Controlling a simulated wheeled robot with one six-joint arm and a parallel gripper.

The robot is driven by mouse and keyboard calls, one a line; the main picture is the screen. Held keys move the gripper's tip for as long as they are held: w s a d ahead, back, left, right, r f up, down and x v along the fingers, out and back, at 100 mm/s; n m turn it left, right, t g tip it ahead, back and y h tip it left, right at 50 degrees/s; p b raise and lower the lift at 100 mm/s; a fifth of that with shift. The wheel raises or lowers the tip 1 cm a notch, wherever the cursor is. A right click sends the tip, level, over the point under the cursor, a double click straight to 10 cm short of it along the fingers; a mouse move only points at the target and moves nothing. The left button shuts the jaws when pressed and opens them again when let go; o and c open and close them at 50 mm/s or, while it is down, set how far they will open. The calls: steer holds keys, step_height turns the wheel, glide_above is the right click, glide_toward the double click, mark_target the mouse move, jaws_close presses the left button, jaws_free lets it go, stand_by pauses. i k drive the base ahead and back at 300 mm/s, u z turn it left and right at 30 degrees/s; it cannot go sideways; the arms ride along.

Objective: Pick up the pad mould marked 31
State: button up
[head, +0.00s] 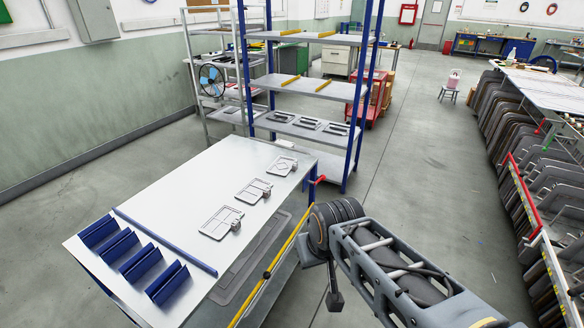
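Three flat grey pad moulds lie in a row along the right side of the pale table top (165,200): a near one (220,222), a middle one (253,190) and a far one (282,166). Each has raised shapes and a small block at its right edge. Several more flat grey pieces lie on a lower shelf of the rack. I cannot read a number on any of them. My arm reaches in from the lower right. A dark end part of my gripper (335,299) hangs beside the table's right edge, apart from the moulds. Its fingers are mostly hidden.
Several blue angled holders (120,247) and a long blue bar (165,241) occupy the table's near left. A blue-posted rack (310,85) stands behind the table. A yellow rail (266,274) runs along its right side. Open floor (420,170) lies right, before a row of dark panels (500,115).

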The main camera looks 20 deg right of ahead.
mark_target(253, 192)
steer(key=z, duration=0.45)
steer(key=i, duration=0.9)
steer(key=u, duration=2.55)
